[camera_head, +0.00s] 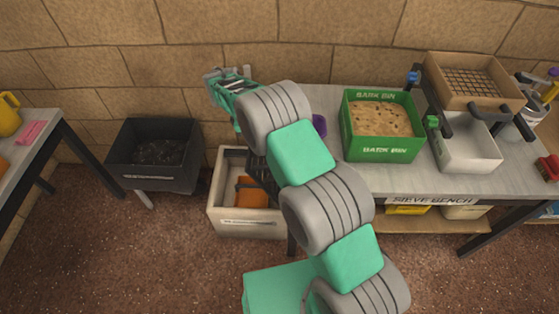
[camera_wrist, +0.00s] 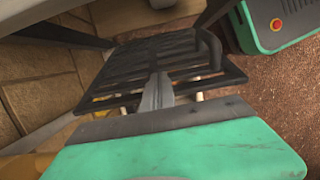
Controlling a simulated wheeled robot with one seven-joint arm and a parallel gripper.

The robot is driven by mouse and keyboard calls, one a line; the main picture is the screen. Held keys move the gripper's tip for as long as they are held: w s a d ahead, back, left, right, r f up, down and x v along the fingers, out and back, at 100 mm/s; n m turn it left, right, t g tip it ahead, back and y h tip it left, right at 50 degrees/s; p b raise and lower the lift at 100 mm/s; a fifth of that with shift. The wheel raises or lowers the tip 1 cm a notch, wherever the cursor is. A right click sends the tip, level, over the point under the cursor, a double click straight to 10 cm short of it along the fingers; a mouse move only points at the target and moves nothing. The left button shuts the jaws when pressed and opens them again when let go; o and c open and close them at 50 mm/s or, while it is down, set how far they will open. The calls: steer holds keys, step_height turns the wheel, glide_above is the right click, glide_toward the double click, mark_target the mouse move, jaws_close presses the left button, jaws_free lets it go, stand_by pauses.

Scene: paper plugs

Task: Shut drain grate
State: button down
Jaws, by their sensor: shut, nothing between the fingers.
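The drain grate (camera_wrist: 183,50) is a dark slatted panel with a bar handle on one side in the wrist view. In the head view a small part of it (camera_head: 256,166) shows above the cream trough (camera_head: 222,194), tilted up and mostly hidden by my arm. An orange thing (camera_head: 247,193) lies inside the trough. My gripper (camera_wrist: 157,88) is shut and empty, its fingers overlapping the near edge of the grate in the wrist view; I cannot tell whether they touch it. In the head view my gripper (camera_head: 216,78) is over the trough side, near the wall.
A black bin (camera_head: 152,172) with dark contents stands left of the trough. The sieve bench (camera_head: 400,183) at right carries a green bark bin (camera_head: 383,148) and a wooden sieve (camera_head: 468,82). Another table (camera_head: 30,150) is at far left. The brick wall is close behind.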

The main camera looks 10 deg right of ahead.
steer(key=shift+w+a+f, duration=0.15)
steer(key=shift+a+f, duration=0.1)
steer(key=shift+a, duration=0.35)
steer(key=shift+w+a+f, duration=0.15)
steer(key=shift+a+f, duration=0.05)
steer(key=shift+a, duration=0.4)
steer(key=a+f, duration=0.1)
steer(key=w+a+f, duration=0.1)
steer(key=a, duration=0.1)
steer(key=a+f, duration=0.1)
steer(key=shift+w+a+f+p, duration=0.1)
steer(key=shift+w+a+p, duration=0.05)
steer(key=shift+a+p, duration=0.2)
steer(key=shift+a, duration=0.1)
